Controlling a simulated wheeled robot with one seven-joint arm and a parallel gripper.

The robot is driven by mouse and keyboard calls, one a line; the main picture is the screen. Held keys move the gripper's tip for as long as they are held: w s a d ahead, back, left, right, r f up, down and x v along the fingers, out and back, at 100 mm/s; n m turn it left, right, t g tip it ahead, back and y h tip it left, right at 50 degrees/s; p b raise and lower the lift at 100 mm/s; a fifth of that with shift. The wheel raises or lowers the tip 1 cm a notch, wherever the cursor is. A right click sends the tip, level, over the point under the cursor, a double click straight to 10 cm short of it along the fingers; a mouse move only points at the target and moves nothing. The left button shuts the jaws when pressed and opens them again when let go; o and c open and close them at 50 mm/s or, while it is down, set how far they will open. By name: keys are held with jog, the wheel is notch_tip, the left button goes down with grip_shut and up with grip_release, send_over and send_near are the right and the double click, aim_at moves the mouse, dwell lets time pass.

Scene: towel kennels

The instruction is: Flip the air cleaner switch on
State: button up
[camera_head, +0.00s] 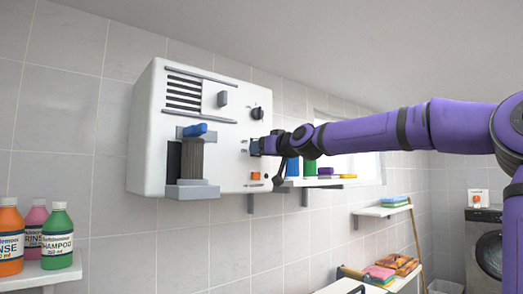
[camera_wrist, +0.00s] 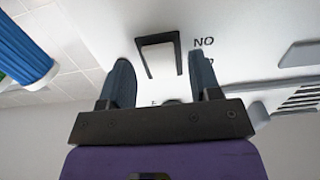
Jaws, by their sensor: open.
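The air cleaner (camera_head: 225,95) is a white box on the tiled wall in the head view. My gripper (camera_head: 258,146) is at the right part of its front panel, beside small ON/OFF lettering, and covers the switch there. In the wrist view the switch (camera_wrist: 159,58) is a pale rocker in a dark frame. My gripper (camera_wrist: 160,66) is open, with one dark finger on each side of the switch's lower part and nothing held. Whether the fingers touch the panel, I cannot tell.
A black knob (camera_head: 257,113) is above my gripper and an orange button (camera_head: 255,176) below it. A blue-topped holder (camera_head: 195,155) juts from the panel's left. A wall shelf (camera_head: 330,182) with bottles is close behind my wrist. Shampoo bottles (camera_head: 57,240) stand lower left.

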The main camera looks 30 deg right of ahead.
jog(key=shift+w+a, duration=0.1)
jog(key=shift+w, duration=0.35)
